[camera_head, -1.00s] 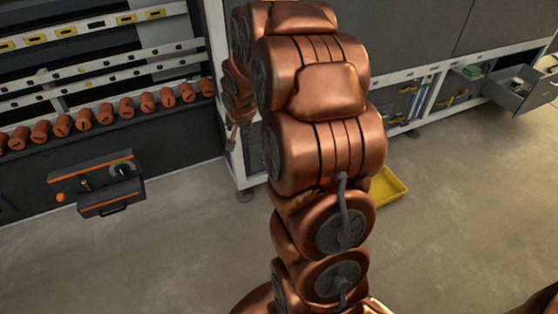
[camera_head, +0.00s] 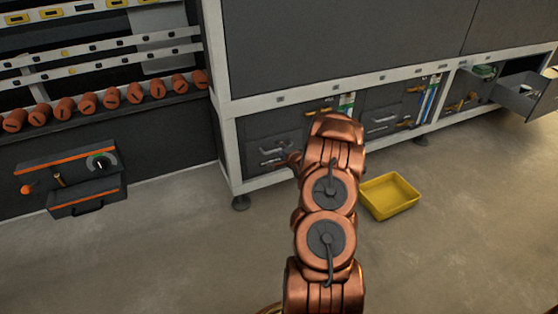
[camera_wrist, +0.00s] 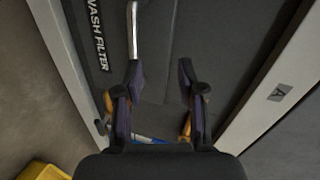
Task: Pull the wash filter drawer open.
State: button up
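The dark wash filter drawer (camera_wrist: 118,30) fills the upper middle of the wrist view, with the white "WASH FILTER" lettering turned sideways at its left. Its silver bar handle (camera_wrist: 134,32) runs down from the top edge. My gripper (camera_wrist: 159,70) is open and empty. Its left fingertip is at the lower end of the handle in the picture; whether they touch I cannot tell. The right finger is well to the right of the handle. In the head view, handles (camera_head: 272,155) show at the left of the lower cabinet, left of my wrist. My arm hides much of my gripper there.
A yellow tray (camera_head: 390,196) lies on the floor right of my arm. An open grey drawer (camera_head: 528,97) juts out at far right. A cabinet with a black handle (camera_head: 88,207) and orange rollers (camera_head: 112,95) stand left.

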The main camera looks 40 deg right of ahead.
aim_at(279, 149)
notch_tip(279, 149, down, 4)
jog(key=s+d+m+t+b, duration=0.1)
jog(key=d+b, duration=0.1)
jog(key=shift+b+x, duration=1.15)
jog(key=shift+x, duration=2.55)
jog(key=shift+s+d+f, duration=0.1)
jog(key=shift+d+f, duration=0.05)
jog(key=shift+c, duration=0.3)
grip_shut()
